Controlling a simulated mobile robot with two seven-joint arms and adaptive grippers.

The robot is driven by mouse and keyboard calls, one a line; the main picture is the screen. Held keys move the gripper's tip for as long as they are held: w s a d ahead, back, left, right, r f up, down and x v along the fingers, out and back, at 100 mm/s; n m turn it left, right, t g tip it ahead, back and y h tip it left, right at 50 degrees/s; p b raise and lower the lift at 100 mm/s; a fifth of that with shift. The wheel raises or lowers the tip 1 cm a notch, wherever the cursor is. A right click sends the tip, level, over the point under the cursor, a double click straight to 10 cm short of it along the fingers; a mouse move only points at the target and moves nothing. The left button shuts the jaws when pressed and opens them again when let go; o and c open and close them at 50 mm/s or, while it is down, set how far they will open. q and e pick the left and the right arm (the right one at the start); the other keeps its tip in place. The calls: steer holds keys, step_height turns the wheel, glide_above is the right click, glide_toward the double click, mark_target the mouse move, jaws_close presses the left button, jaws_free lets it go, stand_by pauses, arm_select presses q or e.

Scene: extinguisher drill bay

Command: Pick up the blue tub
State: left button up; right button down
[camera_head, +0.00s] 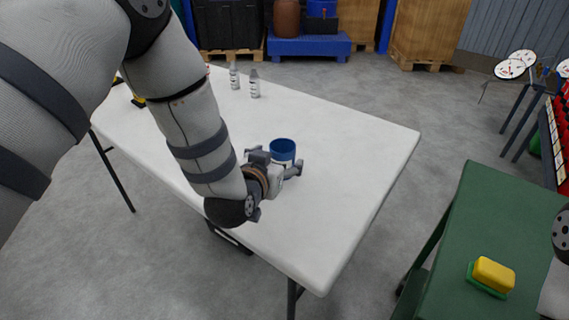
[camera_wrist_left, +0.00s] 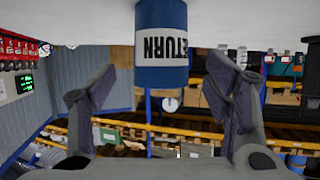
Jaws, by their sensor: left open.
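The blue tub (camera_head: 283,147) stands upright on the white table (camera_head: 340,150), its open rim facing up. In the left wrist view the tub (camera_wrist_left: 162,40) hangs in from the top edge, blue with a white band and dark lettering that partly reads "ETURN". My left gripper (camera_head: 276,165) is open just on the near side of the tub. Its two fingers (camera_wrist_left: 163,88) spread to either side of the tub in the wrist view, with gaps showing. The tub's lower part is partly hidden by the gripper in the head view. My right gripper is out of view.
Two white bottles (camera_head: 254,84) stand farther back on the white table. A green table (camera_head: 500,230) at the right carries a yellow and green sponge (camera_head: 493,275). The white table's right part is clear. A blue pallet (camera_head: 309,46) sits behind.

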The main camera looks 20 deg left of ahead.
arm_select(q)
steer(key=x, duration=0.5)
steer(key=shift+w+r+b, duration=0.1)
steer(key=shift+r+b, duration=0.15)
steer(key=shift+b, duration=0.1)
steer(key=shift+r, duration=0.1)
steer(key=shift+c, duration=0.2)
steer(key=c, duration=1.3)
steer(key=shift+c, duration=0.2)
